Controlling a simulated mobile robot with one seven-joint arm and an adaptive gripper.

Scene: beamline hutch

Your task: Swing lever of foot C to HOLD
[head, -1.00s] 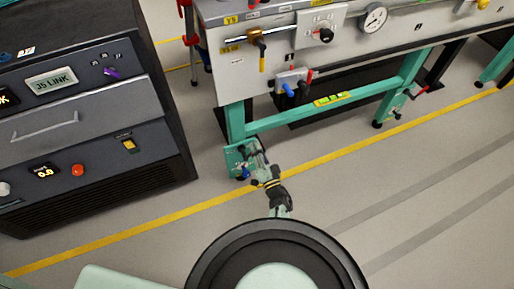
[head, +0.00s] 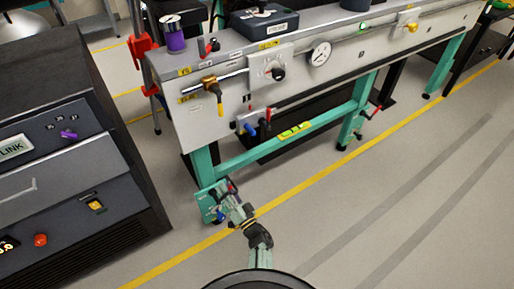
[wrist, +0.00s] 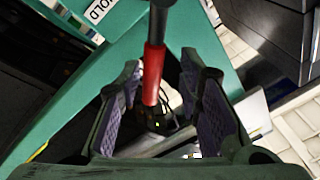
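The foot plate (head: 209,201), teal, stands at the bottom of the near left table leg; I cannot read its letter. In the wrist view, a lever with a red grip (wrist: 153,72) and a dark upper end rises between the fingers of my gripper (wrist: 163,92). The fingers are open, with a gap on each side of the lever. A white label reading HOLD (wrist: 99,12) is on the teal plate, up and left of the lever. In the head view, my gripper (head: 230,190) is at the foot plate and hides most of the lever. The lever's base is dark and partly hidden.
A dark console (head: 85,170) stands close on the left. The bench (head: 300,75) with valves and a gauge is above the foot. A yellow floor line (head: 310,180) runs past; the floor at right is clear.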

